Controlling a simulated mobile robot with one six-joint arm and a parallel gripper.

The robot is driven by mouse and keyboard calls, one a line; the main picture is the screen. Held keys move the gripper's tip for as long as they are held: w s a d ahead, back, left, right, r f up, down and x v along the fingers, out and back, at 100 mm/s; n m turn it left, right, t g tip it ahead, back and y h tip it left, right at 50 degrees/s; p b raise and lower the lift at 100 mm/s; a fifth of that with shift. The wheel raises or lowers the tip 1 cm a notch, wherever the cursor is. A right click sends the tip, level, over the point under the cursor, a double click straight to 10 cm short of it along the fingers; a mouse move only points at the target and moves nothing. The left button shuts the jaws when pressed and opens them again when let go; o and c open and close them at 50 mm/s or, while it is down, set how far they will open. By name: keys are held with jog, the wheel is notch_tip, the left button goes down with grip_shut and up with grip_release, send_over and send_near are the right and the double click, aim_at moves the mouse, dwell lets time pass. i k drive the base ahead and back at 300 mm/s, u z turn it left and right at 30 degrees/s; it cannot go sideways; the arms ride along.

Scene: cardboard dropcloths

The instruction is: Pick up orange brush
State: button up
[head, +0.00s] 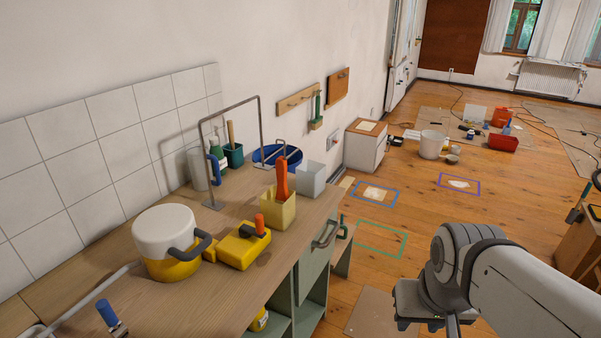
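An orange brush handle (282,176) stands upright in a pale yellow square container (276,212) on the counter; its lower end is hidden inside. A shorter orange handle (260,224) stands at a yellow box (243,246) just in front and to the left. My gripper (432,312) is at the bottom right, over the floor beyond the counter's right edge and well apart from the brush. Its fingers are not clearly visible, so I cannot tell whether it is open.
On the wooden counter (197,300) stand a white and yellow pot (166,236), a pale grey container (311,180), a blue basin (277,155) and a metal frame (228,107). A tiled wall (80,143) is behind. Open floor (370,270) lies right of the counter.

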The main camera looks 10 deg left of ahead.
aim_at(283, 194)
jog(key=z, duration=0.05)
jog(key=i, duration=0.9)
jog(key=u, duration=0.05)
